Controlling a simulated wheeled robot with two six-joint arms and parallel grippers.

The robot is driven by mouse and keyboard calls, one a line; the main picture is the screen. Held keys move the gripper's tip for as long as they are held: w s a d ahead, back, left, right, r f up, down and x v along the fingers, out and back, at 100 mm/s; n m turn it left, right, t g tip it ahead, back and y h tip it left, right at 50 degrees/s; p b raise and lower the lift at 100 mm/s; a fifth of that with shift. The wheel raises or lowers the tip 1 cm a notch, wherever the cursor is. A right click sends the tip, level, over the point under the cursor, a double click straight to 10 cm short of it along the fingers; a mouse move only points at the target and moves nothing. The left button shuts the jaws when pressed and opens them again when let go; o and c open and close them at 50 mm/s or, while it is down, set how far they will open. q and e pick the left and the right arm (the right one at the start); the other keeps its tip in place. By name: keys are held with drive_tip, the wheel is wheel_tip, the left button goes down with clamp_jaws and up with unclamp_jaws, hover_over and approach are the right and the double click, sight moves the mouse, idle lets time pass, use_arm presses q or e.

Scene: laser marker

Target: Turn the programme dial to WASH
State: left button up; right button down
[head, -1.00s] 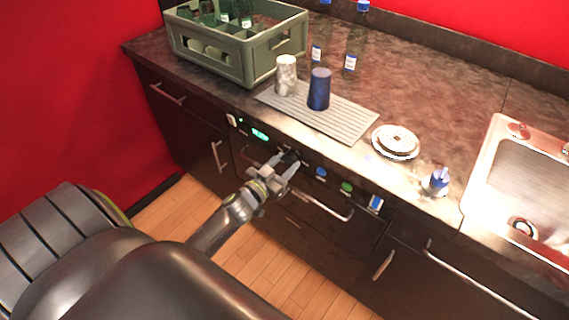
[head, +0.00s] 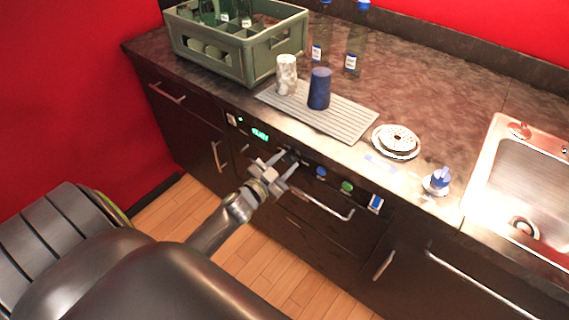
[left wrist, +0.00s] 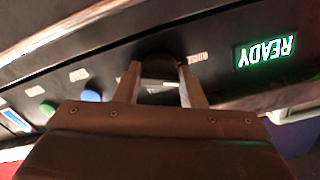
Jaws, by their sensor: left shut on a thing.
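The programme dial (left wrist: 158,68) is a dark round knob on the black control panel of the dishwasher. It shows between my fingers in the left wrist view. My left gripper (head: 279,164) is shut on the dial, and it also shows in the left wrist view (left wrist: 160,88). Small white labels stand around the dial, upside down in the wrist view and too small to read surely. The dial's pointer is hidden or too dark to make out. A green display (left wrist: 265,52) reads READY. My right gripper is not in view.
A blue button (head: 321,172) and a green button (head: 347,187) sit right of the dial. The dishwasher handle (head: 325,207) runs below. On the counter stand a bottle crate (head: 262,62), a blue cup (head: 319,90), a ribbed mat (head: 345,123) and stacked saucers (head: 397,141).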

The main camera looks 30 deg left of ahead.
use_arm(q)
drive_tip(key=m, duration=0.3)
drive_tip(key=shift+m, duration=0.3)
drive_tip(key=shift+m+b, duration=0.45)
drive_tip(key=shift+m, duration=1.25)
drive_tip(key=o, duration=1)
